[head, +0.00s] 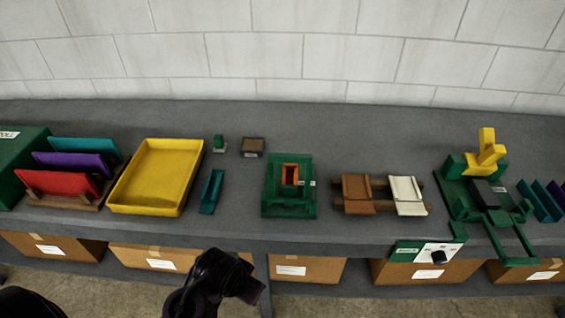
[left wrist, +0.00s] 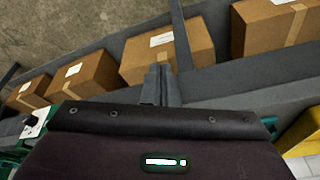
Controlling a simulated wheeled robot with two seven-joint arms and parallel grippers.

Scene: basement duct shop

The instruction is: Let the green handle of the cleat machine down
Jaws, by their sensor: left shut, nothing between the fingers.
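The green machine (head: 484,199) stands at the right of the bench, with a yellow upright piece (head: 487,152) at its back and a dark block in its middle. A green bar handle (head: 511,240) reaches forward and low over the bench's front edge. My left gripper (left wrist: 158,84) is shut and empty in the left wrist view. In the head view its dark wrist shows in front of the bench, well left of the machine and apart from it. My right gripper is out of view.
A panel with a black knob (head: 437,257) hangs at the bench front beside the handle. A yellow tray (head: 119,203), a smaller green device (head: 290,207) with an orange slot and a brown-and-white rack (head: 381,207) stand along the bench. Cardboard boxes (head: 308,268) sit below.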

